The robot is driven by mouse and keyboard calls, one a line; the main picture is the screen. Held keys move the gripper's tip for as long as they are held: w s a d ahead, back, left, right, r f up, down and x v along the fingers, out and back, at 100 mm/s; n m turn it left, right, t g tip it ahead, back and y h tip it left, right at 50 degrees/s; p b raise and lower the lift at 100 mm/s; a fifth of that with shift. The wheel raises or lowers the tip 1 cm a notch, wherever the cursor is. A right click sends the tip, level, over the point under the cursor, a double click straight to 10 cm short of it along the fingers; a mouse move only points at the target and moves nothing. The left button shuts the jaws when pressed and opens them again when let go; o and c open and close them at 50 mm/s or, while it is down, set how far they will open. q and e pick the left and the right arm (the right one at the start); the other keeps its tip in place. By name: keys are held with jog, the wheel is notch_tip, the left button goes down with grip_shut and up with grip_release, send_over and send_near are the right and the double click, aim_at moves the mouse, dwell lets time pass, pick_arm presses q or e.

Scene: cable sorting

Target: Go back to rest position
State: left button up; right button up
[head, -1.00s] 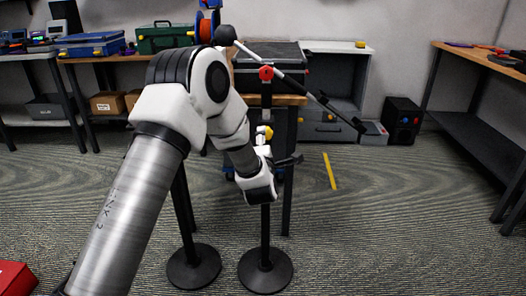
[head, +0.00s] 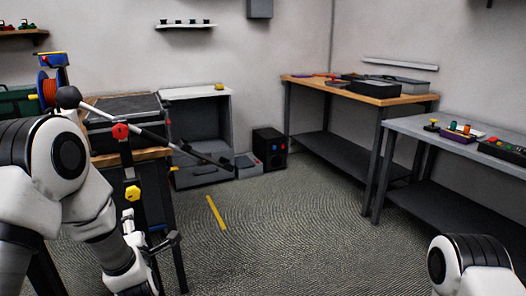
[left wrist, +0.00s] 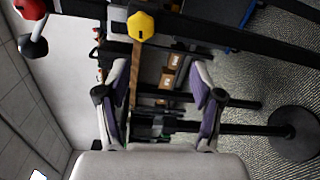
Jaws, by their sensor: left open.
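My left arm comes in from the left in the head view, bent at the elbow, with its wrist low in the picture. My left gripper (head: 170,241) shows small and dark there, partly hidden by my own wrist. In the left wrist view the left gripper (left wrist: 158,68) has its two fingers spread wide, with nothing between them. Part of my right arm shows at the lower right of the head view. My right gripper is outside the picture.
A black stand with a red knob (head: 120,130) and a yellow knob (head: 132,193) rises close to my left arm; the yellow knob (left wrist: 141,26) also shows in the left wrist view. A wooden-topped table (head: 300,80) and a grey table (head: 400,122) stand right.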

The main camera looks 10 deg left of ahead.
pick_arm(q)
jog(key=s+d+f+m+g+h, duration=0.2)
jog(key=s+f, duration=0.2)
jog(key=f, duration=0.4)
jog(key=s+d+f+m+g+h, duration=0.1)
jog(key=s+d+f+m+g, duration=0.2)
jog(key=f, duration=0.6)
jog(key=s+d+f+m+g+h, duration=0.1)
jog(key=s+f+m+h, duration=0.1)
jog(key=s+f, duration=0.5)
jog(key=s+d+f+m+g+h, duration=0.2)
jog(key=s+d+f+m+g, duration=0.2)
jog(key=s+f+m, duration=0.5)
jog(key=s+d+m+g+h, duration=0.1)
jog(key=s+d+m+g, duration=0.1)
jog(key=s+m, duration=0.3)
jog(key=s+d+m+g+h, duration=0.1)
jog(key=s+d+m+g, duration=0.2)
jog(key=s, duration=0.5)
notch_tip(320, 180, up, 24)
jog(key=a+m+p, duration=0.1)
jog(key=p, duration=2.3)
jog(key=shift+a+f+m, duration=0.15)
jog(key=shift+f+m, duration=0.05)
jog(key=shift+m, duration=0.2)
